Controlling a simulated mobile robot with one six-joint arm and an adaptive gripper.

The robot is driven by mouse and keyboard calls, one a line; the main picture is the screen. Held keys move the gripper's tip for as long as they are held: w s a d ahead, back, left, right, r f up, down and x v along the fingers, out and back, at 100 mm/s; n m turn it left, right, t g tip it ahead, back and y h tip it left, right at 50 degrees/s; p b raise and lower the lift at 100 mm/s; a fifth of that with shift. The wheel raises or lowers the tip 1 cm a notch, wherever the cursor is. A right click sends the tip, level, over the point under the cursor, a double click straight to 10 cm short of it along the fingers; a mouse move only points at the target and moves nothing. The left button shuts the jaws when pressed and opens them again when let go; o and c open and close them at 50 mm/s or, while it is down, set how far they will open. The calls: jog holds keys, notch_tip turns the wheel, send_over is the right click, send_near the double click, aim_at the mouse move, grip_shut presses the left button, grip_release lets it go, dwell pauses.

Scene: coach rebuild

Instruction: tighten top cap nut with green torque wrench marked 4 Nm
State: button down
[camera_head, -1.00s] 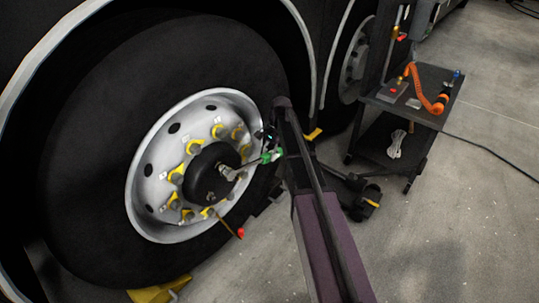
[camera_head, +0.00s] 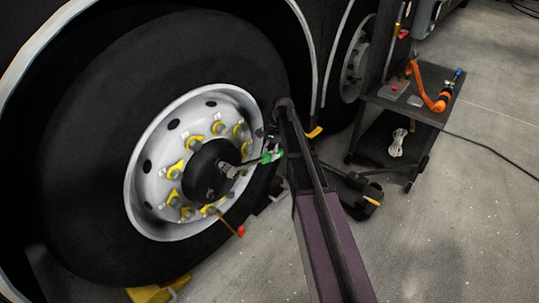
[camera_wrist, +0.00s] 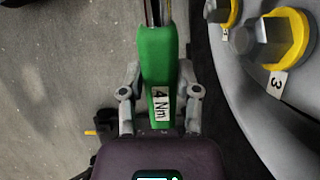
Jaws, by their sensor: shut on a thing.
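My gripper (camera_wrist: 160,92) is shut on the green handle of the torque wrench (camera_wrist: 158,58), one finger on each side. A white label reading 4 Nm faces the wrist camera. In the head view the green handle (camera_head: 268,157) shows at the end of my arm, right of the wheel rim. The wrench's thin dark shaft runs left from it toward silver fittings (camera_head: 229,171) on the black hub (camera_head: 201,172). The wrench head and the top cap nut are too small to tell apart, so I cannot tell whether the head is seated.
Wheel nuts with yellow pointers (camera_head: 218,127) ring the hub; one beside my gripper is marked 3 (camera_wrist: 277,42). A red-tipped rod (camera_head: 240,231) sticks out low on the wheel. A black cart (camera_head: 445,112) with an orange coiled hose (camera_head: 428,95) stands right. Grey floor is open beyond.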

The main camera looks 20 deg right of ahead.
jog(key=shift+s+a+f+g+y+b, duration=0.25)
jog(key=shift+f+y+b, duration=0.1)
jog(key=shift+f+b, duration=0.5)
jog(key=shift+s+a+f+g+y+b, duration=0.1)
jog(key=shift+a+f+g+y+b, duration=0.3)
jog(key=shift+b, duration=0.7)
jog(key=shift+s+a+f+g+y+b, duration=0.1)
jog(key=shift+s+f+y+b, duration=0.15)
jog(key=shift+f+b, duration=0.65)
jog(key=shift+d+r, duration=0.1)
jog(key=shift+r, duration=0.05)
dwell(0.4)
jog(key=shift+s+d, duration=0.9)
jog(key=shift+s, duration=0.25)
jog(key=shift+s+d, duration=0.9)
jog(key=shift+s, duration=0.2)
